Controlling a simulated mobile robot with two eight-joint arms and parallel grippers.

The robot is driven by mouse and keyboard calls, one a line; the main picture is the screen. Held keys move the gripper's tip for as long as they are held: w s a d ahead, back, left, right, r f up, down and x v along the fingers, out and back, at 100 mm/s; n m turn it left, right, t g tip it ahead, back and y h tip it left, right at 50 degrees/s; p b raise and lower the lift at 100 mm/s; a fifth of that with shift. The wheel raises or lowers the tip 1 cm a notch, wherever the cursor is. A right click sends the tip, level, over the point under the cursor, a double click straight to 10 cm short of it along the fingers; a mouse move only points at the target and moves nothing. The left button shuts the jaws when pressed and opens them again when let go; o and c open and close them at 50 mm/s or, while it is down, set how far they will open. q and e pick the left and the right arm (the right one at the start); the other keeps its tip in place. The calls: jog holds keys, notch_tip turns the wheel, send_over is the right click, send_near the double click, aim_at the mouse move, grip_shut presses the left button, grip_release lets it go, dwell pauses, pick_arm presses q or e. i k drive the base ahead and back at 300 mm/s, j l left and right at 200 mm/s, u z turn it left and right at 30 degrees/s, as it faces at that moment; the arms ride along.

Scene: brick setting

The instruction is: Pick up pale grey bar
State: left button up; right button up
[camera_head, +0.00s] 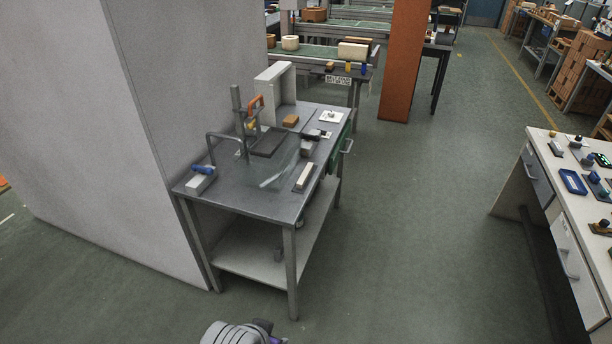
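A pale, bar-shaped piece (304,176) lies near the right edge of the grey metal workbench (250,204), on a darker strip. It could be the pale grey bar, but it is small here and I cannot be sure. Another light grey block (199,183) with a blue part on top lies at the bench's left front corner. A grey block (308,147) sits farther back on the right side.
An upright frame with an orange part (256,104) stands on the bench, behind a clear sheet. A white wall (150,90) borders the bench's left. Open green floor (410,220) separates it from the white counter (560,180). An orange pillar (402,60) stands behind.

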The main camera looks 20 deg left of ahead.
aim_at(306, 173)
jog(key=u, duration=0.65)
jog(key=i+l+u, duration=0.1)
jog(key=u, duration=0.35)
jog(key=i+l+u, duration=0.2)
jog(key=u, duration=0.3)
jog(key=i+l+u, duration=0.1)
jog(key=u, duration=0.35)
jog(key=i+l+u, duration=0.1)
jog(key=l+u, duration=0.25)
jog(key=l, duration=0.15)
jog(key=l+u, duration=0.3)
jog(key=l, duration=0.25)
jog(key=l+u, duration=0.25)
jog(key=l, duration=1.9)
